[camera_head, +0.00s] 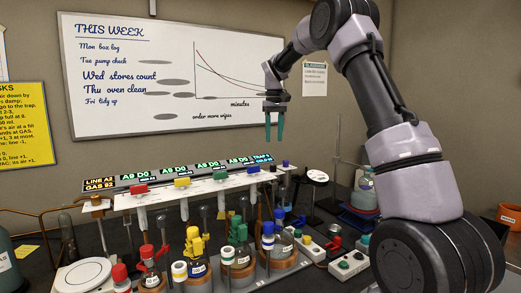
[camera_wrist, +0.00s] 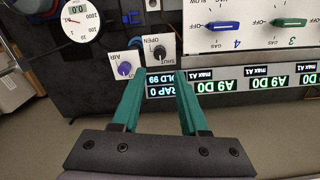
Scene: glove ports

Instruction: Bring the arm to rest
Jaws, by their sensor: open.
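My gripper (camera_head: 274,124) hangs in the air in front of the whiteboard, with its green fingers pointing down. It is above the right part of the manifold rail and touches nothing. In the wrist view its two green fingers (camera_wrist: 162,103) are apart, with nothing between them. My arm reaches in from the right and bends over at the top of the head view.
A white manifold rail (camera_head: 200,187) with coloured valves crosses the bench, with a lit display strip (camera_head: 196,171) behind it. Capped flasks (camera_head: 197,262) stand in front. A round dial gauge (camera_head: 317,177) stands to the right. The air around my gripper is clear.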

